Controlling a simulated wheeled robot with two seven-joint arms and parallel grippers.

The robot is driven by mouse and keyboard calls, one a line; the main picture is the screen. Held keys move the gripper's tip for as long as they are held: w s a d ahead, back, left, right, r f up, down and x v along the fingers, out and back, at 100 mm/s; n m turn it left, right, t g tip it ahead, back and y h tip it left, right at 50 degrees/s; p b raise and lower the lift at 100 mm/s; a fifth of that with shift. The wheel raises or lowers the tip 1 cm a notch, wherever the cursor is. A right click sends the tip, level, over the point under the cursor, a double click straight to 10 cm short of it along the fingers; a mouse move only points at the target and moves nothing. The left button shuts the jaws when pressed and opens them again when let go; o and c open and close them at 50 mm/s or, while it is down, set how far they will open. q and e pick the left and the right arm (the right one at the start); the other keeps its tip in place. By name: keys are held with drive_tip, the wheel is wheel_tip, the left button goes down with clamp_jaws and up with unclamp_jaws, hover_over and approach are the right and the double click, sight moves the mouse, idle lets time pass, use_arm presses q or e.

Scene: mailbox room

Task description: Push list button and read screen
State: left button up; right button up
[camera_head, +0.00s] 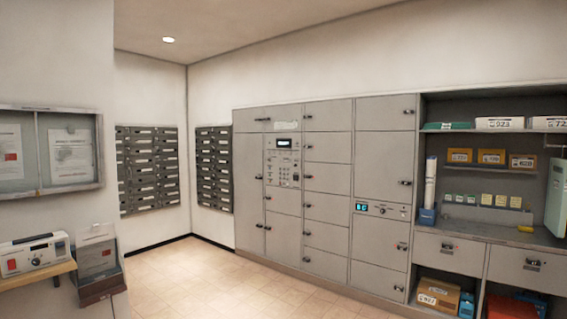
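A grey locker wall (328,146) stands across the room. A control panel (271,170) is set in its left part. A small dark screen (284,143) with pale marks sits at the panel's top, too small to read. Several small buttons (284,175) lie below it. I cannot tell which one is the list button. A second, teal-lit display (361,207) is on a strip lower right, beside a small knob or lock. Neither of my grippers is in view.
A white device (36,256) with a red button sits on a wooden shelf at left, beside a grey box (97,254). Dark mailboxes (148,170) hang in the corner. Shelves with boxes (522,161) stand at right. The tiled floor (215,285) before the lockers is clear.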

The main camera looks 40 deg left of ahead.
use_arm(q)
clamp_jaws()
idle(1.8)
